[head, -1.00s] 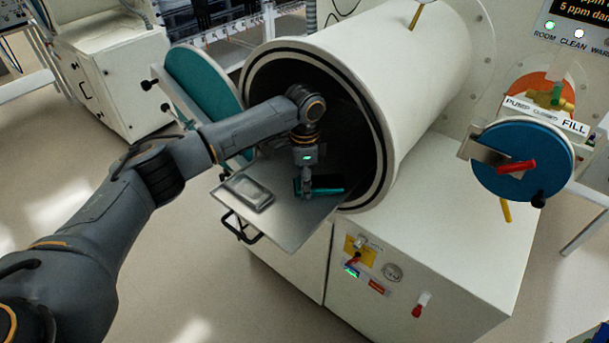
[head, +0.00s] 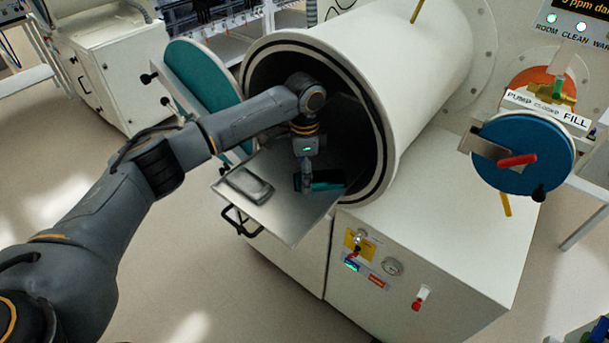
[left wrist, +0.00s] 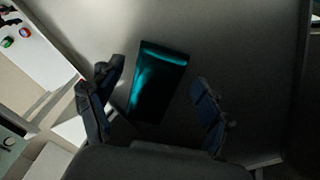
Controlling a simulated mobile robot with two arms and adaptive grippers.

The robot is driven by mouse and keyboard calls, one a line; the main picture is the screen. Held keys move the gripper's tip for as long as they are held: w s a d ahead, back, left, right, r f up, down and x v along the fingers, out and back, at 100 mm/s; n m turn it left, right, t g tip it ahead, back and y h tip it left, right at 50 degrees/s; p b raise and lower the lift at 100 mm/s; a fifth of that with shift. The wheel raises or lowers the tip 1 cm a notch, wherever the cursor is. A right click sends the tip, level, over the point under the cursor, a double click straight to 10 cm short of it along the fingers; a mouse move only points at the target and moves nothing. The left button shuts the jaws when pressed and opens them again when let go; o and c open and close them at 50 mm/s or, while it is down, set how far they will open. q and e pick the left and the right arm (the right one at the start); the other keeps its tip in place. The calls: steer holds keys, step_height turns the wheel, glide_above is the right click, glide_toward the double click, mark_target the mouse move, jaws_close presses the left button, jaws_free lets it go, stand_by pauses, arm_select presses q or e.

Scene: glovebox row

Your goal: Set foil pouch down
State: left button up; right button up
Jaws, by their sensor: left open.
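The foil pouch, a dark flat pack with a teal sheen (head: 324,181), lies on the metal tray (head: 290,222) at the mouth of the white cylindrical chamber. My left gripper (head: 306,188) points down over the tray at the pouch's left end. In the left wrist view the pouch (left wrist: 158,82) lies flat on the grey tray surface beyond and between the fingers. The left gripper's two fingers (left wrist: 160,108) are spread, with a gap on each side of the pouch. My right gripper shows in neither view.
A clear-lidded silver case (head: 249,185) lies on the tray left of the pouch. The chamber (head: 400,80) opens behind the tray, its teal door (head: 203,80) swung out left. A blue round door (head: 523,153) stands at right. The tray's front part is bare.

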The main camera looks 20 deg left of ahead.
arm_select(q)
step_height(320, 180, up, 11)
steer(key=b, duration=0.3)
steer(key=shift+s, duration=0.1)
stand_by(0.4)
